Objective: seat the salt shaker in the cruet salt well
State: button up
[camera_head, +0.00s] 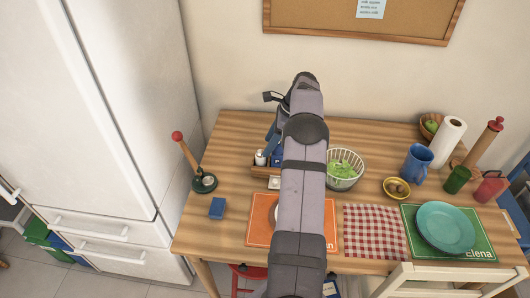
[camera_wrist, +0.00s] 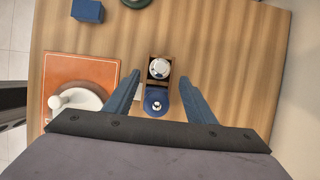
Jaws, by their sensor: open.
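A small wooden cruet stand (camera_wrist: 149,79) lies below my gripper (camera_wrist: 160,77) in the wrist view. A silver-topped shaker (camera_wrist: 159,68) sits at its upper end, and a blue item with a pale round top (camera_wrist: 156,103) is at its lower end. In the head view the stand (camera_head: 258,170) shows left of my arm with a white-bodied shaker (camera_head: 260,157) and the blue item (camera_head: 276,157). Which one is the salt shaker is not labelled. My gripper is open, its blue fingers apart on both sides above the stand. Nothing shows held. My arm hides part of the stand.
A salad bowl (camera_head: 345,172) stands right of my arm. A blue sponge (camera_head: 217,208) and a red-knobbed upright holder (camera_head: 190,158) are at the left. An orange placemat (camera_head: 259,236) lies in front. Mugs, a paper towel roll (camera_head: 446,141) and a teal plate (camera_head: 446,228) occupy the right.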

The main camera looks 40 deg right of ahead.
jog(key=shift+v, duration=2.8)
jog(key=shift+w+a+n, duration=0.15)
jog(key=shift+a+n, duration=0.15)
jog(key=shift+a, duration=0.2)
jog(key=s+a+n+g+h, duration=0.1)
jog(key=s+a+n+g, duration=0.15)
jog(key=a+n, duration=1.4)
jog(key=s+a+f+n+h, duration=0.2)
jog(key=s+a+f+n, duration=0.2)
jog(key=s+a+n, duration=0.6)
jog(key=shift+s+a+g, duration=0.35)
jog(key=shift+s+a, duration=3.9)
jog(key=shift+s, duration=1.15)
jog(key=shift+f, duration=0.1)
